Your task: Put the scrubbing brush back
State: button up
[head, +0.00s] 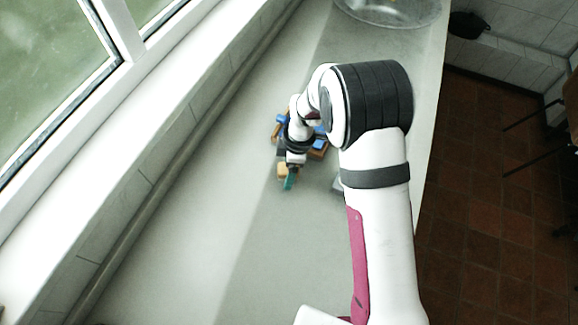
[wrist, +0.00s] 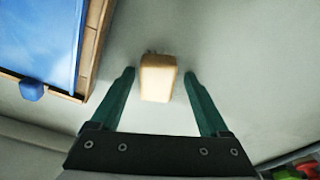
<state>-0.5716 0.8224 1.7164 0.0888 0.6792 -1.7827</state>
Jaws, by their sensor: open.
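A tan, wooden-looking block (wrist: 158,78), which seems to be the scrubbing brush, lies on the pale counter. Small dark bits show at its far end. It also shows in the head view (head: 282,170), beside my gripper (head: 289,183). In the wrist view my gripper (wrist: 159,74) is open, with one green finger on each side of the block. Gaps show between the block and both fingers. Whether its underside has bristles is hidden.
A wooden-edged holder with a blue panel (wrist: 38,40) and blue knob (wrist: 32,89) stands left of the block. Red and green things (wrist: 302,166) show at lower right. A clear bowl (head: 392,14) sits at the counter's far end. The counter's left side is clear.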

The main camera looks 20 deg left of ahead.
notch_tip(320, 180, up, 11)
jog(key=d, duration=0.2)
jog(key=s+d+r+m, duration=0.3)
jog(key=d+r+m, duration=0.4)
jog(key=d, duration=0.1)
jog(key=s+d+r+m, duration=0.1)
jog(key=s+d+m, duration=0.5)
jog(key=s+m, duration=0.3)
jog(key=s+d+r+m, duration=0.2)
jog(key=s+d+m, duration=0.4)
jog(key=s+m, duration=0.3)
jog(key=m, duration=0.3)
jog(key=shift+s+d, duration=0.35)
jog(key=shift+r, duration=0.1)
